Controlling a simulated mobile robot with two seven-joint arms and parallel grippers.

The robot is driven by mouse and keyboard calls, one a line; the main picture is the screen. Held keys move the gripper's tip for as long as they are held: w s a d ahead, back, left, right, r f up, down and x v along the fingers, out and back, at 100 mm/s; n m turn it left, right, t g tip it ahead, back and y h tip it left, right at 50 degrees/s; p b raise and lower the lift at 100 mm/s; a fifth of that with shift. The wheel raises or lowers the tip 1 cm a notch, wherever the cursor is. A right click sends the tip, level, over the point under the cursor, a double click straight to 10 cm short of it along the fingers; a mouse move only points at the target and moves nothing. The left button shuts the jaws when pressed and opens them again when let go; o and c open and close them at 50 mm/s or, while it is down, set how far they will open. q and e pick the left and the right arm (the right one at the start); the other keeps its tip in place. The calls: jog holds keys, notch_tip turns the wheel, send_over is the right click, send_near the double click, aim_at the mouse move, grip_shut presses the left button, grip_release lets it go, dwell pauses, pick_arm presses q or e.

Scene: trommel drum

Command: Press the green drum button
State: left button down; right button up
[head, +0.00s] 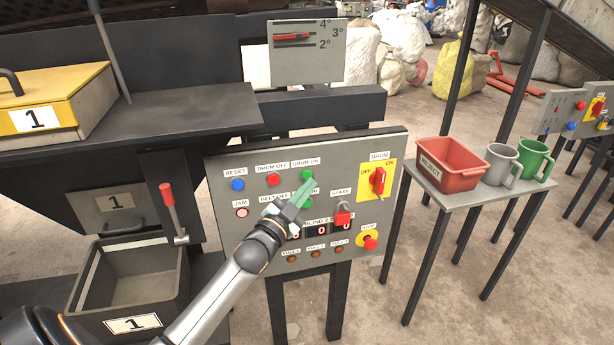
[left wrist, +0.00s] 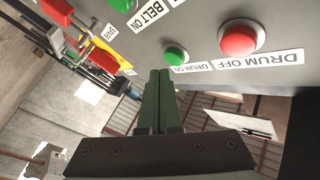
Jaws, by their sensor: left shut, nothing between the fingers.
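The green DRUM ON button (head: 306,174) is in the top row of the grey control panel (head: 222,172), right of the red DRUM OFF button (head: 273,179). My left gripper (head: 309,186) is shut and empty, its green fingertips just below the DRUM ON button. In the left wrist view the DRUM ON button (left wrist: 175,54) stands just beyond the shut fingertips (left wrist: 160,73), near the red DRUM OFF button (left wrist: 240,38). I cannot tell whether the tips touch it. My left gripper partly covers the green BELT ON button beneath. My right gripper is not in view.
The panel also bears a blue RESET button (head: 237,184), a red rotary DRUM switch (head: 378,181), a red-covered switch (head: 343,215) and a red stop button (head: 370,244). A red-handled lever (head: 168,196) stands left. A small table at right holds a red bin (head: 447,168) and mugs.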

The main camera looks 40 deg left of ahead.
pick_arm(q)
jog(key=shift+a, duration=0.1)
jog(key=shift+w+a, duration=0.25)
dwell(0.3)
